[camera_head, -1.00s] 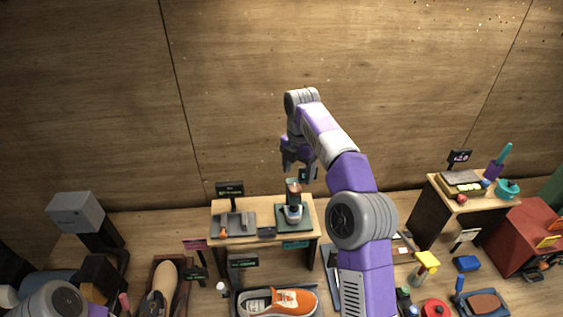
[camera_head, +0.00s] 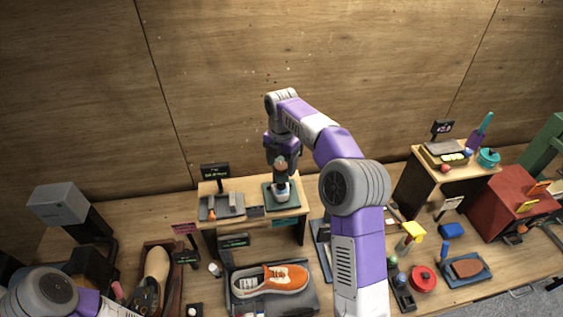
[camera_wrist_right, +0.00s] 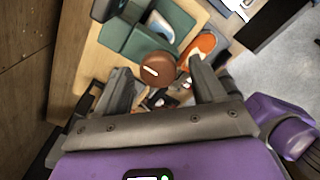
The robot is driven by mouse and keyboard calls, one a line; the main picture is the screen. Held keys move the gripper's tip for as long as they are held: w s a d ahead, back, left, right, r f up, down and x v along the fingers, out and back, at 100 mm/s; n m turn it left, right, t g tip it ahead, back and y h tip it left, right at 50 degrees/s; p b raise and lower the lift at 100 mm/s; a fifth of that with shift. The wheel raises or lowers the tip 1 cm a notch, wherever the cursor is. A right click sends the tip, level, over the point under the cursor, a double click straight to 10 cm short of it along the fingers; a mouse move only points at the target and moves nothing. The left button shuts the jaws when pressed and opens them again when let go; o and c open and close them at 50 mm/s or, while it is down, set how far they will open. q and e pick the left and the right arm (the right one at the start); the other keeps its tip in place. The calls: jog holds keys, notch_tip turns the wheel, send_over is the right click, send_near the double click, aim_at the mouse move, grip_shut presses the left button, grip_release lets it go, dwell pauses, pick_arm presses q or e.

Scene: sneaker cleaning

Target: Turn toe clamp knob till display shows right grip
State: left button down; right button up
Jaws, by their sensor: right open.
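A round brown knob (camera_wrist_right: 158,70) with a pale mark on its top lies between the open fingers of my right gripper (camera_wrist_right: 158,92), with gaps on both sides. In the head view my right gripper (camera_head: 281,158) points down, directly above the knob (camera_head: 281,166) on the clamp, which has a green base (camera_head: 269,203) and a pale part (camera_head: 283,190). The clamp stands on the right side of a small wooden bench. A black display (camera_head: 215,171) with small green text stands at the bench's back left; I cannot read it. My left gripper is out of view.
The wooden bench (camera_head: 237,187) also holds a grey fixture (camera_head: 222,207). In front, an orange and white sneaker (camera_head: 272,280) lies in a dark tray. Another bench (camera_head: 420,190) and a red box (camera_head: 512,204) stand at right. The wooden wall is close behind my right arm.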

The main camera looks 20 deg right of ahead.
jog(key=shift+w, duration=0.1)
jog(key=shift+c, duration=0.4)
jog(key=c, duration=1)
